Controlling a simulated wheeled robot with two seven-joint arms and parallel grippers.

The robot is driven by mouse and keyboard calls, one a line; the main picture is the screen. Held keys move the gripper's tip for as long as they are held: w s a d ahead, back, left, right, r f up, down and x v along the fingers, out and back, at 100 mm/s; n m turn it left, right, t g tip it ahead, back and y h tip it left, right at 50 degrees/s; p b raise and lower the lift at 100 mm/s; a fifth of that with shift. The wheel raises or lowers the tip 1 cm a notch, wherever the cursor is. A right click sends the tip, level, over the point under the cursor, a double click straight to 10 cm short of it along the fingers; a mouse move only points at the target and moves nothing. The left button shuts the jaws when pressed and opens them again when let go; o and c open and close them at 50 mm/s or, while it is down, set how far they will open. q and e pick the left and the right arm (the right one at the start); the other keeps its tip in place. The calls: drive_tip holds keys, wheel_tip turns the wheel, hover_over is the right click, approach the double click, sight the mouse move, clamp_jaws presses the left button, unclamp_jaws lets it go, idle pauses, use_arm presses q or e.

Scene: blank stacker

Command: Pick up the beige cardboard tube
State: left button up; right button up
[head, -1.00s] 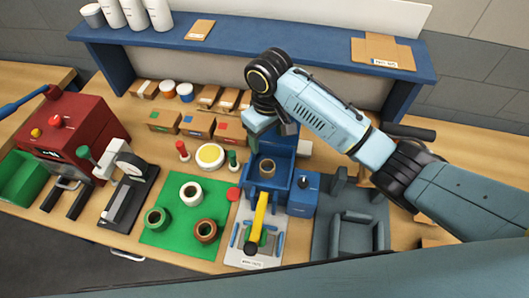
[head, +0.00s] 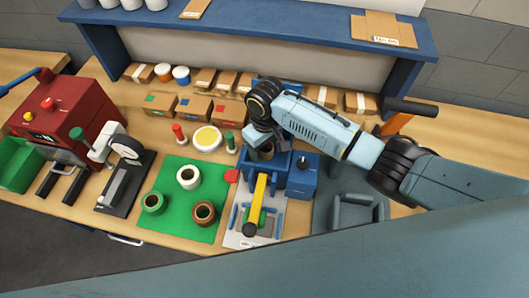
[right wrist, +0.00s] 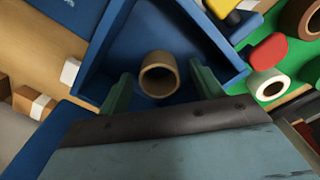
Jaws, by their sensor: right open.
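The beige cardboard tube (head: 266,152) stands in a blue bin (head: 283,160) on the table, partly hidden by my right gripper in the head view. In the right wrist view the tube (right wrist: 147,82) shows its round open end, inside the blue bin (right wrist: 122,40). My right gripper (head: 262,140) is over the bin. In the right wrist view its two green fingers (right wrist: 163,82) are open, one on each side of the tube, with gaps between them and the tube. My left gripper is not in view.
A green mat (head: 182,215) left of the bin holds white, green and brown rolls. A yellow-handled press (head: 256,200) stands in front of the bin, and a blue box (head: 302,178) is to its right. Small cardboard boxes (head: 194,106) line the back under a blue shelf (head: 250,28).

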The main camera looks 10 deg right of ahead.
drive_tip(key=shift+w+f, duration=0.1)
drive_tip(key=c, duration=1.1)
drive_tip(key=shift+o, duration=0.2)
